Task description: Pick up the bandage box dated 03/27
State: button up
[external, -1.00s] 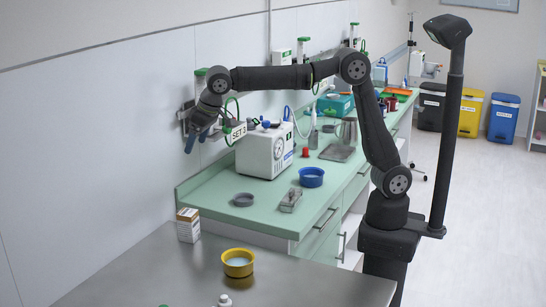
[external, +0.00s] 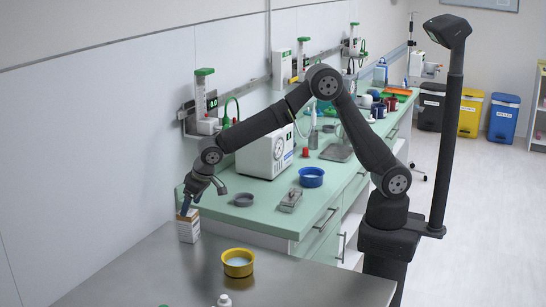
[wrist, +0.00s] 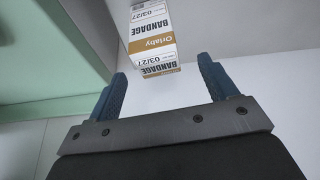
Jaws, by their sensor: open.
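The bandage box (external: 188,229) is white with a tan-orange band and stands upright on the grey metal table by the wall. In the wrist view my gripper (wrist: 162,75) is open, with one blue finger on each side and the box between and beyond the fingertips. I see no contact with the box.
A yellow bowl (external: 238,263) stands on the metal table (external: 150,285) to the right. The wall is close on the left.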

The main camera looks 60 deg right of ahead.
aim_at(186, 219)
jog(key=shift+x, duration=3.85)
jog(key=shift+d, duration=0.15)
jog(key=c, duration=1.1)
